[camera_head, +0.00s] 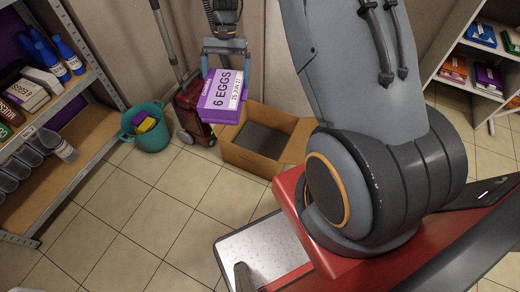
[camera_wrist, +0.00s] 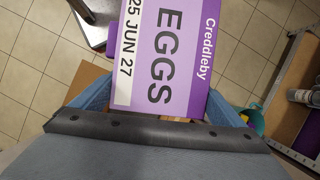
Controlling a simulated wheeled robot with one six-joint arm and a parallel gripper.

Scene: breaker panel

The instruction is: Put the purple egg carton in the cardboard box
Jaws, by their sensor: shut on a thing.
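In the wrist view the carton (camera_wrist: 172,50) fills the middle, between the two blue fingers of my gripper (camera_wrist: 165,105). The cardboard box (camera_head: 262,139) stands open on the floor, just right of and below the carton in the head view. The part of its inside that I see is dark and looks empty. In the wrist view a piece of the box (camera_wrist: 88,82) shows behind my gripper.
A teal bucket (camera_head: 146,128) with colourful things in it stands left of the box. A red vacuum cleaner (camera_head: 192,112) is behind the carton. A metal shelf (camera_head: 75,85) with bottles and boxes is at left, a white bookshelf (camera_head: 470,60) at right. Tiled floor in front is clear.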

